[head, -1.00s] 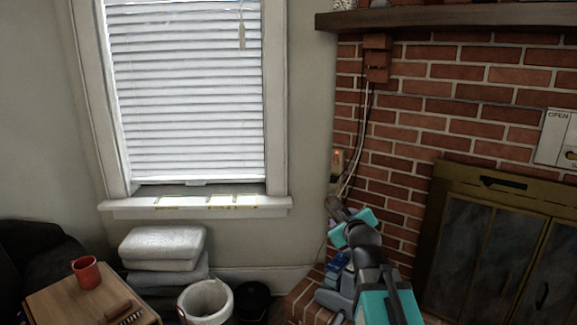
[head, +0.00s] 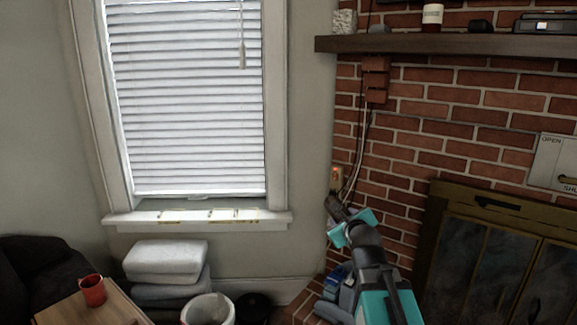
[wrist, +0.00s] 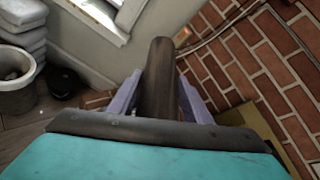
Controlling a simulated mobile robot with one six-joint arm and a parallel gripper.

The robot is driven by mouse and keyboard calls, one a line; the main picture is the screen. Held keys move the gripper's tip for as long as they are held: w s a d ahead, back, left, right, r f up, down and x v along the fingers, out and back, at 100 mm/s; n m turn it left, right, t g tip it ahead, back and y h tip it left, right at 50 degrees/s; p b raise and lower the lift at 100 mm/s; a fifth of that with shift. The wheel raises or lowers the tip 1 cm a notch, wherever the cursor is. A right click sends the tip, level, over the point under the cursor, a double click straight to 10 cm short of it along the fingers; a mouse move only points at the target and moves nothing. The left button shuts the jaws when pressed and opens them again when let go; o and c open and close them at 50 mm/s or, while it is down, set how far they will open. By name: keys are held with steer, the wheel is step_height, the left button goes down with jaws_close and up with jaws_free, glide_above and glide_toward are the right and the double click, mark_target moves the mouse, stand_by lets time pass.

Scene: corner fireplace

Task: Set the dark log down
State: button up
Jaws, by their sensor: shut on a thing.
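The dark log (wrist: 158,70) is a long dark brown cylinder in the wrist view, pointing away from me. My gripper (wrist: 160,82) is shut on it, with one purple-grey finger on each side. In the head view, my gripper (head: 347,226) is up in front of the corner by the brick wall. A dark end, apparently the log (head: 334,205), juts past it to the upper left. The log's near end is hidden behind the gripper's dark plate in the wrist view. I see no surface touching the log.
A brick wall (head: 405,150) and fireplace doors (head: 510,270) stand at right. A white bin (head: 209,309), a dark bin (head: 253,306) and folded cloths (head: 166,259) are below the window. A red mug (head: 92,290) stands on a wooden table (head: 75,315) at left.

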stand_by(0.3)
steer(key=s+d+f+n+g+y, duration=0.1)
steer(key=s+f+n+y, duration=0.15)
steer(key=f, duration=0.55)
steer(key=s+d+f+n+y, duration=0.1)
steer(key=f+n+y, duration=0.15)
steer(key=f, duration=0.65)
steer(key=s+a+f+n+g+y, duration=0.1)
steer(key=s+f+n+g+y, duration=0.1)
steer(key=s, duration=0.3)
steer(key=s+a+f+n+g+y, duration=0.1)
steer(key=s+f+n+g+y, duration=0.1)
steer(key=s, duration=0.4)
steer(key=n+g+y, duration=0.1)
steer(key=n+y, duration=0.1)
steer(key=shift+y, duration=0.3)
steer(key=shift+s, duration=0.15)
